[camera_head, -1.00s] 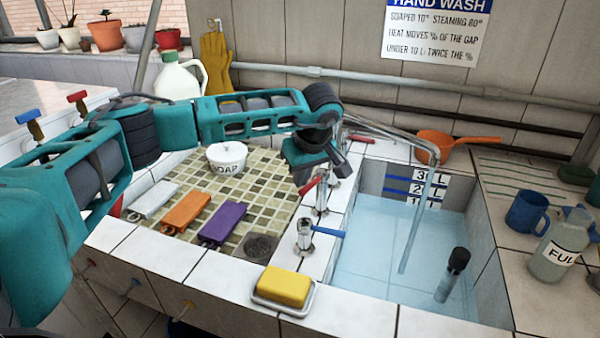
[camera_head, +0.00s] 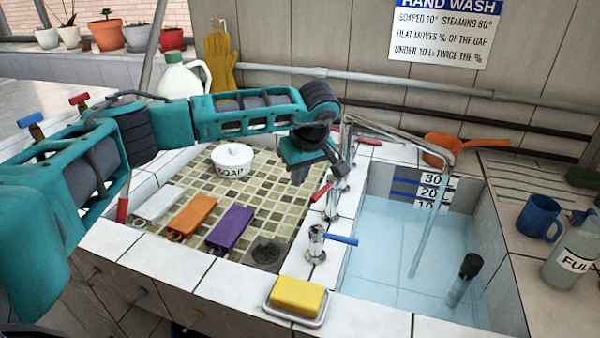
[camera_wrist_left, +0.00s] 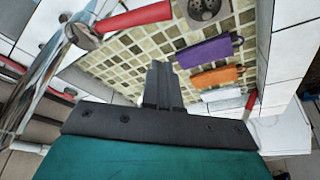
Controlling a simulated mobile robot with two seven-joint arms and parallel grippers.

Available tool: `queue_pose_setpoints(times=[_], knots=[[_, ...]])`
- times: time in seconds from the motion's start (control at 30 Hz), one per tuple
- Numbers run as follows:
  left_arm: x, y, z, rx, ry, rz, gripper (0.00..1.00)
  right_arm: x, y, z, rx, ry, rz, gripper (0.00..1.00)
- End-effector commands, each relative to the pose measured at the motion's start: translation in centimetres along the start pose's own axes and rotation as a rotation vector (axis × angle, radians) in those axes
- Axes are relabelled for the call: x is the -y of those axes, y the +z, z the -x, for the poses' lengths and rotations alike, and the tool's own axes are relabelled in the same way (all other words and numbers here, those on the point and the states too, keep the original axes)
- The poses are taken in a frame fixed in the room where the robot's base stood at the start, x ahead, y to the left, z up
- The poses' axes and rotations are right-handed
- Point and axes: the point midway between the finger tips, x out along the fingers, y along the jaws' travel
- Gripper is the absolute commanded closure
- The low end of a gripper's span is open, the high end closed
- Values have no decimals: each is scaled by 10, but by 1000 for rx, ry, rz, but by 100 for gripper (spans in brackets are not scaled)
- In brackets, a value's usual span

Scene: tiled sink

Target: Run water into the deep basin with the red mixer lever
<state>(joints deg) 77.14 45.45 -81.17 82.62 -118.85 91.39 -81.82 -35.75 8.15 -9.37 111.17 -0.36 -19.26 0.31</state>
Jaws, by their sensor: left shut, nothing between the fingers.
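A red lever (camera_head: 322,191) sits on a chrome fitting on the tiled divider; it also shows close up in the left wrist view (camera_wrist_left: 133,19). Another red handle (camera_head: 369,141) lies farther back by the wall. A chrome spout (camera_head: 405,132) reaches over the deep basin (camera_head: 506,285), and a stream of water (camera_head: 421,235) falls from it. Water (camera_head: 395,250) stands in the basin near the gauge's lowest mark. My left gripper (camera_head: 300,177) is shut and empty, above the divider's left side, apart from the near red lever. Its closed fingers (camera_wrist_left: 161,83) show in the wrist view.
A black-topped tube (camera_head: 469,268) stands in the deep basin.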

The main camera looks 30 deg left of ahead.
Motion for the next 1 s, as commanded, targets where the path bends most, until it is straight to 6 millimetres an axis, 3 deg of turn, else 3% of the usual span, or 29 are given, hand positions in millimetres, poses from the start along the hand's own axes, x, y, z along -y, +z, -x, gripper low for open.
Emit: queue_pose_setpoints(times=[0.07, 0.3, 0.5, 1.0], knots=[[-2, -1, 8, -1, 5, -1, 100, 0, -2, 1, -1, 0, -1, 100], [-10, -2, 65, -1, 5, -1, 100, 1, -1, 0, -2, -1, -5, 100], [-14, -3, 92, 0, 2, 0, 100, 0, -1, 0, -1, 1, -1, 100], [-15, -4, 100, 0, 0, 0, 100, -1, 0, 0, 0, 1, 1, 100]])
